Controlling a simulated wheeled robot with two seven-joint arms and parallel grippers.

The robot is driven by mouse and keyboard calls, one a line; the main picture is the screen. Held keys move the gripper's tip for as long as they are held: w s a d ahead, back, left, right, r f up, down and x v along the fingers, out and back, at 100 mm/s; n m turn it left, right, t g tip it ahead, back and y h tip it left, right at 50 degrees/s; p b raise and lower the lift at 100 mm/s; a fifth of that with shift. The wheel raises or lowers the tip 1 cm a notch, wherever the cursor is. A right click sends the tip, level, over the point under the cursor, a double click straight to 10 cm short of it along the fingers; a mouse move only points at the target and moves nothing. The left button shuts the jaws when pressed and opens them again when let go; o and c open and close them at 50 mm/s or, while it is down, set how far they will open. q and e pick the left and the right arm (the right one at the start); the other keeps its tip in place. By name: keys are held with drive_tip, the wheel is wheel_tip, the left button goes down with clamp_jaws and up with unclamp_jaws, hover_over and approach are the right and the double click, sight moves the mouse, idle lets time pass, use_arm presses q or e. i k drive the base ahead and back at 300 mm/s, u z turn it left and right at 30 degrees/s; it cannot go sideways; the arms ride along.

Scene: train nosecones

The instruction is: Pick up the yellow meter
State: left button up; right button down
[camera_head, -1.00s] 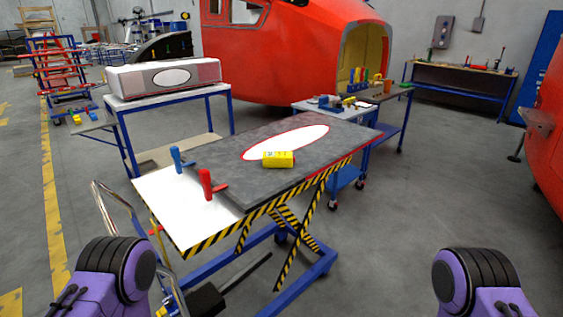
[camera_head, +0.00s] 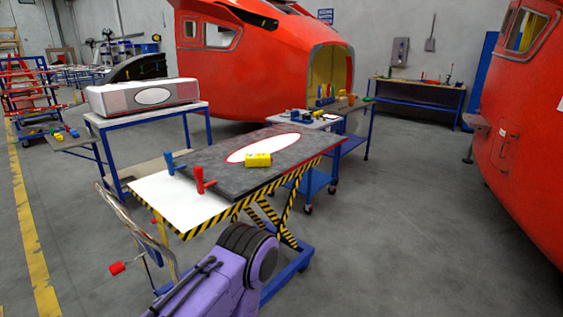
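The yellow meter (camera_head: 257,161), a small yellow block-shaped device, lies on the dark grey panel (camera_head: 215,162) on top of the lift table. It is near the panel's front edge, at the lower edge of the panel's white oval with a red rim (camera_head: 268,146). Nothing is touching it from above. A purple arm link of mine with a black ring joint shows at the bottom, in front of the table and well short of the meter. Neither of my grippers is in view.
A blue and a red clamp (camera_head: 199,180) stand at the panel's left end. The lift table has a striped edge (camera_head: 285,174). A cart (camera_head: 203,106) with a grey case stands behind left; a tool cart (camera_head: 350,143) stands behind right. The floor at right is clear.

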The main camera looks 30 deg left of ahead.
sight(252, 160)
drive_tip(key=z, duration=0.2)
drive_tip(key=i, duration=0.95)
drive_tip(key=u, duration=0.45)
drive_tip(key=i, duration=0.7)
drive_tip(key=u, duration=0.7)
